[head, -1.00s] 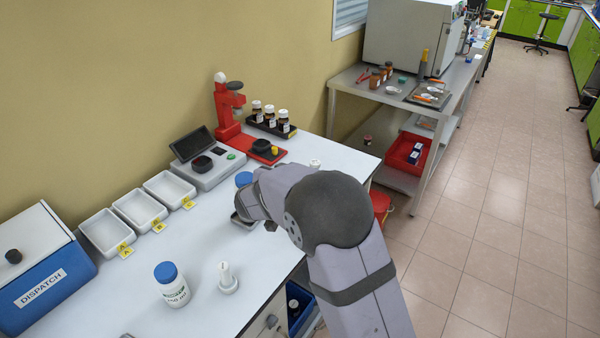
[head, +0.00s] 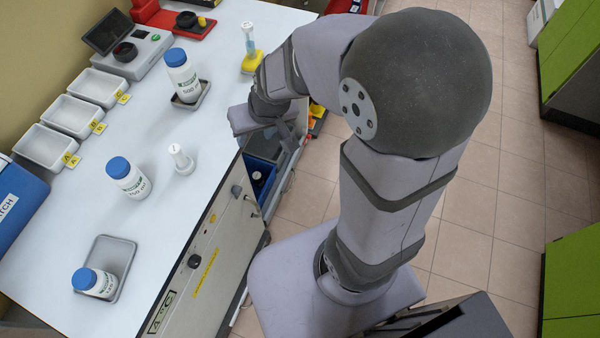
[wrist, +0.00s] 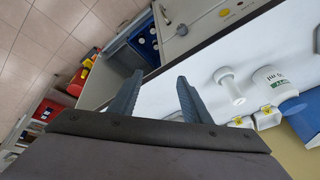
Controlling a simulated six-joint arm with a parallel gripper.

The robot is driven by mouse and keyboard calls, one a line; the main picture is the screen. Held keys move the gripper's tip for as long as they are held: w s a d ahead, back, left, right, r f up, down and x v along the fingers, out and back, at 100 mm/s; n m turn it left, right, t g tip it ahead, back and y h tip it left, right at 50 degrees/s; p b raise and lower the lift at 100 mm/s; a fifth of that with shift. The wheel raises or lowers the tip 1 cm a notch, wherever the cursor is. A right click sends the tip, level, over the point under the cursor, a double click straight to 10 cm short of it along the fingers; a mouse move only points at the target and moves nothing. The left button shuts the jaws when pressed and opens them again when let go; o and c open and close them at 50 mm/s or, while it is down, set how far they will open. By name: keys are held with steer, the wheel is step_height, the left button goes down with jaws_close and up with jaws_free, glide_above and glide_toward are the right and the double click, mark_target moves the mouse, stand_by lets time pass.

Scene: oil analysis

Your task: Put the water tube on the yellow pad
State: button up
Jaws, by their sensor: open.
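A slim clear tube with a pale cap and bluish contents (head: 249,38) stands upright on the yellow pad (head: 255,65), near the bench's right edge in the head view. I take it for the water tube; its label is too small to read. My gripper (wrist: 158,79) is open, with nothing between its two fingers in the wrist view. In the head view it is by the bench's right edge, nearer the camera than the pad and apart from the tube. Its fingers are largely hidden there. Tube and pad cannot be made out in the wrist view.
A white flanged holder (head: 182,160) and a blue-capped bottle (head: 128,178) stand mid-bench. Another bottle (head: 183,75) stands on a small tray; a third (head: 95,282) lies in a grey tray (head: 122,250). White trays (head: 68,115) line the wall side. Bench between is clear.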

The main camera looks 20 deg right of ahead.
steer(key=s+d+f+g+h, duration=0.1)
steer(key=s+d+g, duration=0.3)
steer(key=s, duration=0.9)
steer(key=shift+d+f+h, duration=0.3)
steer(key=shift+d+f, duration=0.2)
steer(key=shift+d, duration=0.2)
